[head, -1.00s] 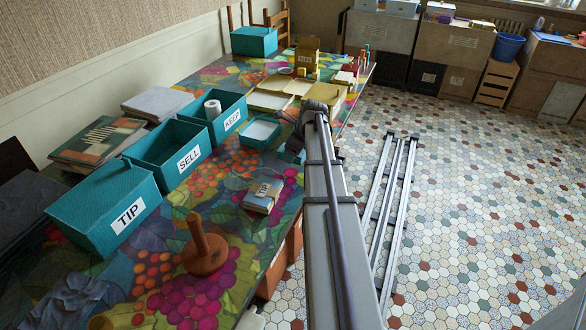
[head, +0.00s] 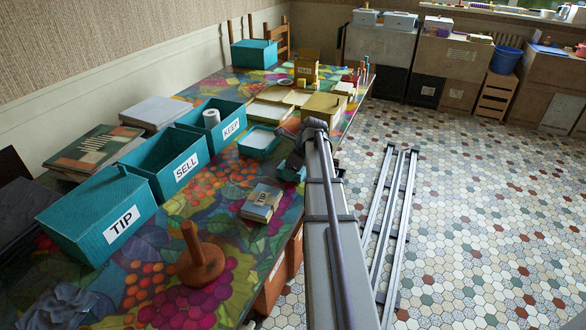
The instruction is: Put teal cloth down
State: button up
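I cannot make out a teal cloth in the head view. A crumpled grey-blue cloth (head: 62,305) lies at the near left corner of the patterned table. My gripper (head: 290,172) is at the far end of my arm, low over the table's right edge, just right of a small teal tray (head: 258,142). It is small, dark and partly hidden by my wrist, so its fingers and anything in them cannot be made out. Teal bins labelled TIP (head: 98,215), SELL (head: 165,162) and KEEP (head: 212,122) stand in a row along the table's left side.
Yellow boxes (head: 325,106) and trays crowd beyond my wrist. A teal box (head: 254,54) stands at the far end. Metal rails (head: 400,195) lie on the tiled floor at right.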

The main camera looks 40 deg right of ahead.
jog(key=shift+s+a+f, duration=0.1)
jog(key=shift+s+a, duration=0.05)
jog(key=shift+a, duration=0.1)
jog(key=p+v, duration=1.1)
jog(key=v, duration=0.1)
jog(key=shift+r, duration=0.25)
jog(key=shift+d, duration=0.15)
